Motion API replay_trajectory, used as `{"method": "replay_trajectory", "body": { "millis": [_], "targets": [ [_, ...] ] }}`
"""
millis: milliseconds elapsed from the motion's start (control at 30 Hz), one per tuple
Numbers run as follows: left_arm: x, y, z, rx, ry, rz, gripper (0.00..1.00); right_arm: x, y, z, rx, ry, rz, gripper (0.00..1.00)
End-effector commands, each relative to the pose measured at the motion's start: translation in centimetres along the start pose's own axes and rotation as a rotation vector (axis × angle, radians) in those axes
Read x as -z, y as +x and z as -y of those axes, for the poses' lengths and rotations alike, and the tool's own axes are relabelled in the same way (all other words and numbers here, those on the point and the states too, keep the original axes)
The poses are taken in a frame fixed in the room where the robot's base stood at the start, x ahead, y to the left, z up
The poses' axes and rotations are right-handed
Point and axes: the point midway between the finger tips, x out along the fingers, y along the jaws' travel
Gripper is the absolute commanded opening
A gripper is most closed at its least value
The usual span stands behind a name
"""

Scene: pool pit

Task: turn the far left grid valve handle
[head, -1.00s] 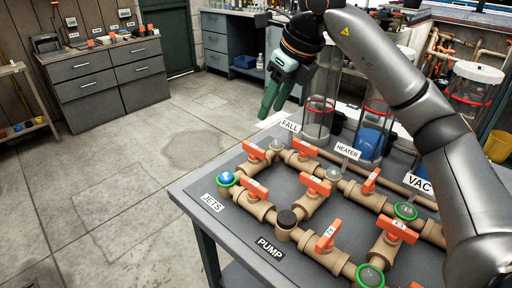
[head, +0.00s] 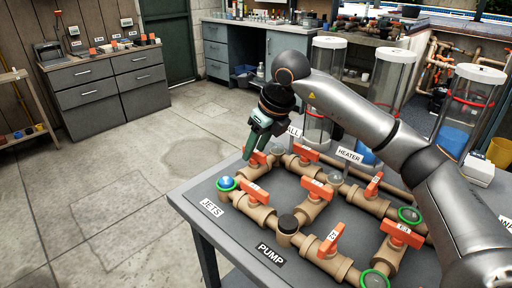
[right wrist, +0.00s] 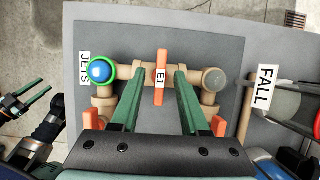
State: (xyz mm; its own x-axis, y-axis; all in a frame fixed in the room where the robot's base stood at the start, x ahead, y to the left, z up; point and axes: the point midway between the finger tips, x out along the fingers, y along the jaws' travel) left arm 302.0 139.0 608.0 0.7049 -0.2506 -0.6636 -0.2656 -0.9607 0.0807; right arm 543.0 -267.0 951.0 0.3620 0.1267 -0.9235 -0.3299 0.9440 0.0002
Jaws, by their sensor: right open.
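The far left valve handle (head: 258,158) is an orange lever on the tan pipe between the blue JETS port (head: 227,183) and the grey-capped fitting near the FALL label. In the right wrist view this handle (right wrist: 161,75) is marked E1 and lies crosswise to its pipe. My right gripper (head: 248,152) points down over it. In the right wrist view its green fingers (right wrist: 156,72) are open, one on each side of the handle, with gaps between. I cannot tell the exact height. My left gripper (right wrist: 27,98) shows at the left edge of that view, fingers apart and empty.
Other orange handles stand close by, including one (head: 255,192) in front and one (head: 305,152) to the right. A black cap (head: 288,222) rises from the grid. Clear cylinders (head: 384,85) stand behind. The floor left of the grey table (head: 184,196) is clear.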

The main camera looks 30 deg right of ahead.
Motion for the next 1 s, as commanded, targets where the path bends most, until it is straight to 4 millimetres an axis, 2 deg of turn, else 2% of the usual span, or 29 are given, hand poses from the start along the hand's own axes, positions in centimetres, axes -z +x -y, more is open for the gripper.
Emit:
{"method": "replay_trajectory", "body": {
  "millis": [167,567,1000],
  "targets": [
    [-0.08,-0.02,0.04,0.001,0.0,0.002,0.5,0.01,0.02,0.0,0.0,0.0,-0.001,0.45],
    [-0.46,0.06,0.13,0.002,0.002,0.01,0.5,0.02,-0.02,0.0,0.0,0.0,-0.001,0.01],
    [-0.53,0.08,0.12,0.002,0.002,0.011,0.5,0.02,-0.03,0.0,0.0,0.0,-0.001,0.0]
  ]
}}
